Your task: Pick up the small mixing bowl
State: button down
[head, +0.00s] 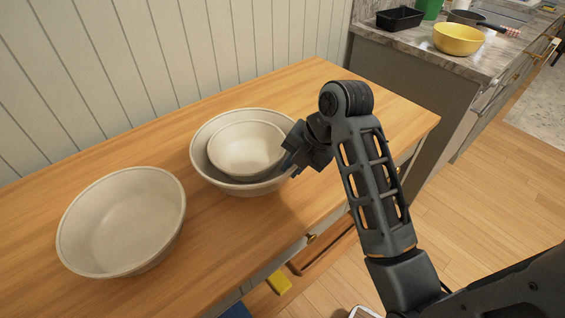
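The small mixing bowl (245,150) is off-white and sits inside a larger bowl of the same colour (226,183) on the wooden counter. A second large off-white bowl (121,222) stands apart to the left. My gripper (289,160) is at the right rim of the nested bowls, very close to the small bowl's edge. Its fingers are small, dark and partly hidden by the wrist, so I cannot tell whether they are open, shut or touching the rim.
The wooden counter (300,92) is bare behind the bowls, with a panelled wall (200,50) at its back. Drawers are below its front edge. At the upper right, a marble counter (425,52) holds a yellow bowl (459,40), a black container (399,18) and a pan.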

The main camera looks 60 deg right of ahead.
jog(key=shift+f, duration=0.1)
dwell(0.3)
jog(key=c, duration=1.5)
grip_release()
jog(key=shift+f, duration=0.15)
jog(key=o, duration=0.4)
